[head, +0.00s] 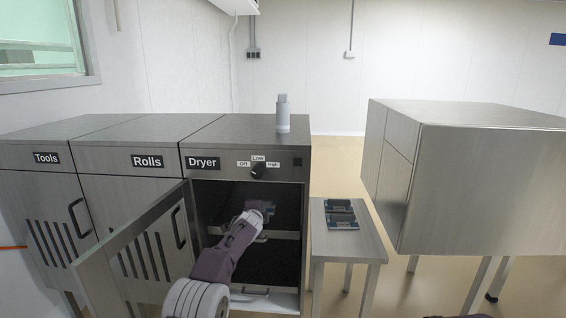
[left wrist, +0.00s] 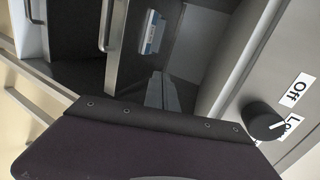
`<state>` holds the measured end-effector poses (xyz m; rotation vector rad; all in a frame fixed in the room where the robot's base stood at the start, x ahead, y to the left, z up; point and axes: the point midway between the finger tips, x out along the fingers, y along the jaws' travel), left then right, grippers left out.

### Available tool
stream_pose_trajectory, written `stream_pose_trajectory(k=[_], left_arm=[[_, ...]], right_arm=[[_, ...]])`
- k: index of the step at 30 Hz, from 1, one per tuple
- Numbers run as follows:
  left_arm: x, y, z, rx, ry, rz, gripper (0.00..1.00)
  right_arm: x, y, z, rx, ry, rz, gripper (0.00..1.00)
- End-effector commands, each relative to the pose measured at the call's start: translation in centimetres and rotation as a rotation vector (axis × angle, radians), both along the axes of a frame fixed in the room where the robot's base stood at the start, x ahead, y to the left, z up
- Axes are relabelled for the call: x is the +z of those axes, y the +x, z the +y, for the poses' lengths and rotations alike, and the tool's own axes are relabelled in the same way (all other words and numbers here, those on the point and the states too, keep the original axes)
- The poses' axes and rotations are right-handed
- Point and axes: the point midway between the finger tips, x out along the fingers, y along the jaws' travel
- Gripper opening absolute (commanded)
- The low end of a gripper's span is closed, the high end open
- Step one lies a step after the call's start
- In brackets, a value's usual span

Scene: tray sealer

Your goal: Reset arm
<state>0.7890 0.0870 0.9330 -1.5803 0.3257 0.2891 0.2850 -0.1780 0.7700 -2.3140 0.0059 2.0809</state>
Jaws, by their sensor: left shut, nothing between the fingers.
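My left arm reaches up from the bottom of the head view into the open dryer cabinet (head: 303,215). My left gripper (head: 264,208) is inside the opening, in front of the shelves, shut and empty. Its narrow grey fingers (left wrist: 162,92) show in the left wrist view beyond the dark purple wrist housing. A blue and white item (left wrist: 152,32) lies inside the dryer, apart from the fingers; its details are unclear. The dryer knob (head: 258,170) sits below the Low label, and it also shows in the left wrist view (left wrist: 263,122).
The dryer door (head: 135,250) stands open to the left of my arm. A small table (head: 350,235) with blue and dark packs (head: 341,214) stands right of the dryer. A white and grey bottle-like object (head: 283,115) stands on top. A large steel box (head: 490,185) is farther right.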

Motion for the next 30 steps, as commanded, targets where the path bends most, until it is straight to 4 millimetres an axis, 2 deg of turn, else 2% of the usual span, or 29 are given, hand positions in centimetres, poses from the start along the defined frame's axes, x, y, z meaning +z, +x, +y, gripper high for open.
stream_pose_trajectory(k=[1,5,8,10,11,14,15,18,21,27,29,30], left_arm=[[1.4,-0.7,1.0,0.016,-0.012,0.004,0.00],[3.6,-3.5,3.5,0.068,-0.067,0.050,0.00],[3.9,-7.1,5.7,0.138,-0.152,0.122,0.00],[3.2,-11.0,7.2,0.209,-0.241,0.195,0.00],[2.6,-13.0,7.9,0.248,-0.285,0.234,0.00],[-0.7,-20.7,9.5,0.403,-0.448,0.378,0.00],[-2.4,-24.1,9.9,0.475,-0.514,0.439,0.00],[-6.5,-31.6,10.3,0.646,-0.649,0.572,0.00],[-9.9,-37.8,10.2,0.799,-0.743,0.680,0.00],[-15.2,-47.8,9.5,1.099,-0.857,0.858,0.00],[-16.4,-50.5,9.2,1.220,-0.902,0.898,0.00],[-16.4,-50.7,9.0,1.312,-0.967,0.883,0.00]], right_arm=[[0.0,0.0,0.0,0.000,0.000,0.000,0.30],[0.0,0.0,0.0,0.000,0.000,0.000,0.30],[0.0,0.0,0.0,0.000,0.000,0.001,0.30],[0.0,0.0,0.0,0.000,0.000,0.000,0.30],[0.0,0.0,0.0,0.000,0.000,0.000,0.30],[0.0,0.0,0.0,0.000,0.000,0.000,0.30],[0.0,0.0,0.0,0.000,0.000,0.000,0.30],[0.0,0.0,0.0,0.000,0.000,0.000,0.30],[0.0,0.0,0.0,0.000,0.000,0.000,0.30],[0.0,0.0,0.0,0.000,0.000,0.000,0.30],[0.0,0.0,0.0,0.000,0.000,0.000,0.30],[0.0,0.0,0.0,0.000,0.000,0.000,0.30]])
